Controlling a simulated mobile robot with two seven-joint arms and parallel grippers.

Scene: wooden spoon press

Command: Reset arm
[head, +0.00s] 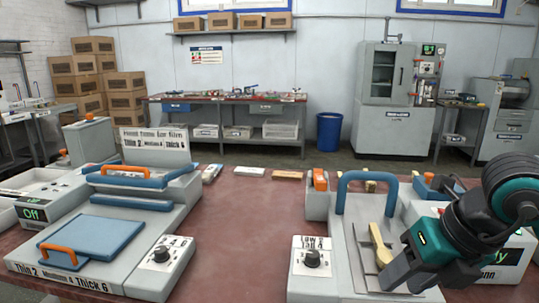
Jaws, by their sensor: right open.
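My right gripper (398,278) is in the lower right of the head view. It is open, with its fingers pointing down and left over the right-hand press. A wooden spoon (380,243) lies on the grey plate of this press (340,262), just left of the gripper. The spoon's lower end is close to the fingers, and I cannot tell whether they touch. The press has a raised blue handle (368,175) and a dial box (311,258) at its front left. My left gripper is out of view.
A second machine (120,268) with a blue lid and orange handles stands on the left of the red table (245,235). Small packets (250,171) lie at the back edge. The table's middle is clear. My right arm covers part of the control box at the right.

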